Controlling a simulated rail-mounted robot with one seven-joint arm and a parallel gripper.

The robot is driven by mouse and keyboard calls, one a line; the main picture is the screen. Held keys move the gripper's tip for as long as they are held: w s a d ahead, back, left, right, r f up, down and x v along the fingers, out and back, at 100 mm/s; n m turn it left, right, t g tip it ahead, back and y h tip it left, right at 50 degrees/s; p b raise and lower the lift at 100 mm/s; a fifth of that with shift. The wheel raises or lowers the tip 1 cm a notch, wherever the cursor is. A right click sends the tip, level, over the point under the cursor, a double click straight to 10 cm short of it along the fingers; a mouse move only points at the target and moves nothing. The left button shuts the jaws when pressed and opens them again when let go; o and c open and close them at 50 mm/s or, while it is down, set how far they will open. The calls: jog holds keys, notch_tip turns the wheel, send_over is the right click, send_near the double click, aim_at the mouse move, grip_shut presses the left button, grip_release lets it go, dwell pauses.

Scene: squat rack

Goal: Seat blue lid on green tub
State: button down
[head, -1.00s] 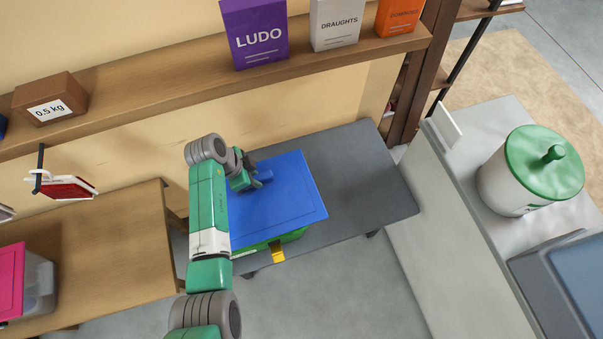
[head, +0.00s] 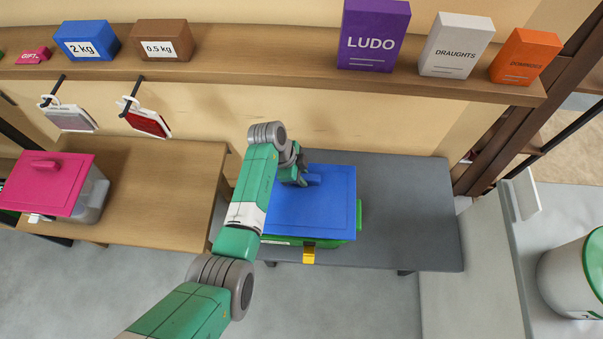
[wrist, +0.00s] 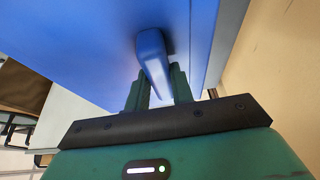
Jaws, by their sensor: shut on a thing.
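The blue lid (head: 315,210) lies over the green tub (head: 331,243) on the grey table, near its left end. The tub's green wall shows below the lid's front edge and as a green piece at its right side. A yellow tab (head: 309,254) hangs at the tub's front. My gripper (head: 299,178) is at the lid's raised handle (head: 313,180), towards the back. In the wrist view my gripper (wrist: 159,90) is shut on the blue handle (wrist: 151,57). I cannot tell whether the lid sits fully down on the rim.
A wooden table with a clear tub and pink lid (head: 47,184) stands at the left. A shelf (head: 240,65) with boxes and weights runs along the wall behind. The grey table's right part (head: 410,215) is clear. A white tub with a green lid stands far right.

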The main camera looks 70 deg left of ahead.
jog(key=shift+f+b, duration=0.4)
jog(key=shift+f, duration=0.45)
jog(key=shift+f+b, duration=1.15)
jog(key=shift+f, duration=0.3)
dwell(2.4)
jog(key=c, duration=1.1)
grip_release()
jog(key=shift+r, duration=0.1)
jog(key=p+v, duration=0.2)
jog(key=v, duration=0.5)
jog(key=shift+s+r+p, duration=0.15)
jog(key=shift+r+p, duration=0.1)
jog(key=shift+p, duration=0.1)
